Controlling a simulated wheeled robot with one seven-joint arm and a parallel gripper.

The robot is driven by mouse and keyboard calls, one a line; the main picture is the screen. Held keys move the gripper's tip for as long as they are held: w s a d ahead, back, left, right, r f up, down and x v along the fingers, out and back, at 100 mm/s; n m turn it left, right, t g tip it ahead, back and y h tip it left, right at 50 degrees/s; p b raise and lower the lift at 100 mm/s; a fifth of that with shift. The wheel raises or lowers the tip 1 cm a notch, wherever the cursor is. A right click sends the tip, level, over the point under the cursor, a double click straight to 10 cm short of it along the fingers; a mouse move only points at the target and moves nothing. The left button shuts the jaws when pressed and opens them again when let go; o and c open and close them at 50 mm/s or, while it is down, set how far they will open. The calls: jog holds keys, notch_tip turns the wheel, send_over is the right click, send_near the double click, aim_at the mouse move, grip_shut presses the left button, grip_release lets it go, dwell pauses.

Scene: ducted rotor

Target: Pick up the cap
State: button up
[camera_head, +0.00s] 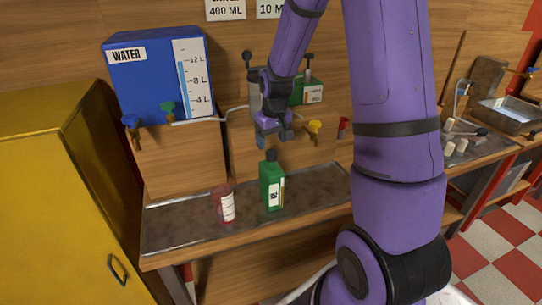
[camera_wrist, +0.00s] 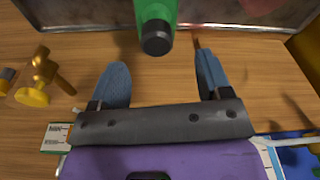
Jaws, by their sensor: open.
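The cap (camera_head: 271,155) is a small black cylinder on top of a green bottle (camera_head: 272,187) that stands upright on the metal tray. My gripper (camera_head: 273,136) is above the cap, pointing down. In the wrist view the black cap (camera_wrist: 156,38) is at the top centre with the green bottle (camera_wrist: 155,10) behind it. The two blue-grey fingers of my gripper (camera_wrist: 162,80) are spread wide and hold nothing. The cap lies ahead of the space between the fingertips, apart from both.
A red jar (camera_head: 223,203) with a white label stands left of the bottle on the tray (camera_head: 172,229). Behind are a blue water tank (camera_head: 140,75) and several coloured taps, including a yellow one (camera_head: 315,127). A yellow cabinet (camera_head: 55,200) is at the left.

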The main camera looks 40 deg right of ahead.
aim_at(272, 152)
jog(key=shift+w+d+f, duration=0.1)
jog(key=shift+w+f, duration=0.05)
jog(key=shift+f, duration=0.75)
jog(key=shift+w+d+f, duration=0.1)
jog(key=shift+w+f, duration=0.05)
jog(key=shift+f, duration=0.7)
jog(key=shift+w+d+f, duration=0.1)
jog(key=shift+w+f, duration=0.05)
jog(key=shift+f, duration=0.75)
jog(key=c, duration=1)
